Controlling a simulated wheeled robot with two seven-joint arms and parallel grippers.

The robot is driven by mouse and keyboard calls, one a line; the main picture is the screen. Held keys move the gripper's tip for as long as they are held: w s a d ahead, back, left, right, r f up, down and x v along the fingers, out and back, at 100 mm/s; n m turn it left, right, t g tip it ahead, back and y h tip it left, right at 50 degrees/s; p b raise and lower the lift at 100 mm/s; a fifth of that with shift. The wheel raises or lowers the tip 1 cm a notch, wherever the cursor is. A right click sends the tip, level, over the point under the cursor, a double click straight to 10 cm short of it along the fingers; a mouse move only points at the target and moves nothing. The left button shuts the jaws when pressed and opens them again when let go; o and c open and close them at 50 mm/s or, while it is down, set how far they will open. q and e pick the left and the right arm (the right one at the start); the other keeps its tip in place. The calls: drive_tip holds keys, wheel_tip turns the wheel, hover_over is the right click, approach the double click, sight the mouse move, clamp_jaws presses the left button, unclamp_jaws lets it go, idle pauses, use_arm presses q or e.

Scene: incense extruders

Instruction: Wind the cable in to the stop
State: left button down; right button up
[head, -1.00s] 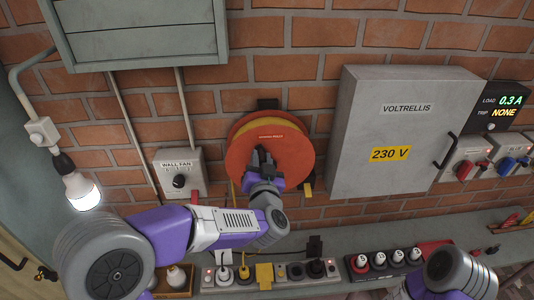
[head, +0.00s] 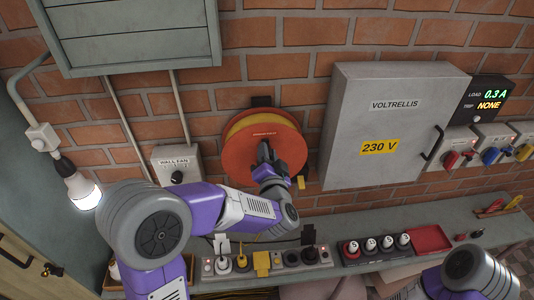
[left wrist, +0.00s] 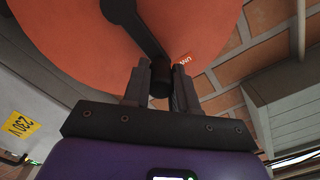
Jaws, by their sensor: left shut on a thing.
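An orange cable reel (head: 235,155) with yellow cable (head: 246,121) on its drum is mounted on the brick wall. My left gripper (head: 268,160) is at the front of the reel. In the left wrist view its two fingers (left wrist: 160,90) are shut on the dark knob of the crank (left wrist: 140,28), against the orange reel face (left wrist: 72,35). A yellow plug (head: 262,262) sits at the power strip (head: 208,268) below the reel. How much cable hangs out is hidden behind my arm. My right gripper is not in view; only part of my right arm shows at the lower right.
A grey cabinet (head: 395,150) marked 230 V is right of the reel. A wall fan switch box (head: 177,160) is to its left. A lit bulb (head: 83,191) hangs at far left.

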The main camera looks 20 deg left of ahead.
use_arm(q)
drive_tip(key=c, duration=0.9)
unclamp_jaws()
drive_tip(key=b+v, duration=0.1)
drive_tip(key=v, duration=0.6)
drive_tip(key=shift+s+d, duration=0.2)
drive_tip(key=shift+s, duration=0.05)
